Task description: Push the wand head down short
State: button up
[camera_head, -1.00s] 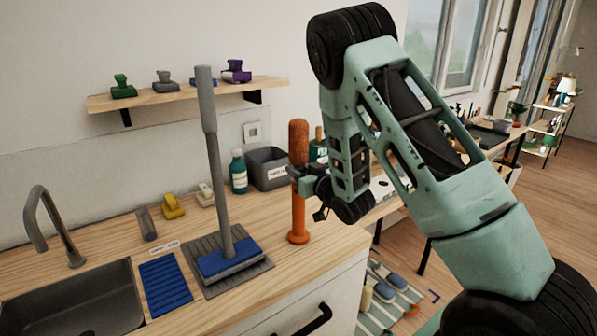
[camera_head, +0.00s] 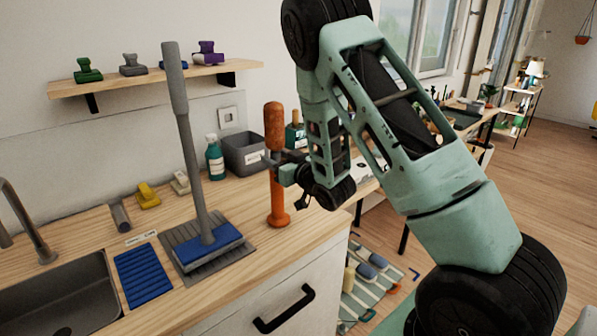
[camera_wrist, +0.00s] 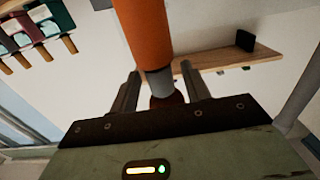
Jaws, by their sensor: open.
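An upright wand stands near the counter's front right edge, with an orange flanged base (camera_head: 278,205) and a brown upper part, the head (camera_head: 274,125). My gripper (camera_head: 272,163) is at mid-height of the wand, reaching in from the right. In the wrist view, the open fingers of my gripper (camera_wrist: 160,85) stand on either side of the wand, with gaps beside it. There the orange body (camera_wrist: 143,30), a grey section (camera_wrist: 159,82) and a dark reddish end (camera_wrist: 167,100) show. My gripper hides part of the wand's middle in the head view.
To the left, a tall grey-handled scrubber with a blue head (camera_head: 208,247) stands on a grey mat (camera_head: 247,246). Behind are a grey bin (camera_head: 243,153) and a teal bottle (camera_head: 214,160). A sink (camera_head: 60,300) is at left. A shelf (camera_head: 150,80) hangs above.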

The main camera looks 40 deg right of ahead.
jog(key=s+p, duration=1.1)
jog(key=s, duration=0.5)
jog(key=shift+s+d+p, duration=0.2)
jog(key=shift+d+p, duration=0.1)
dwell(0.5)
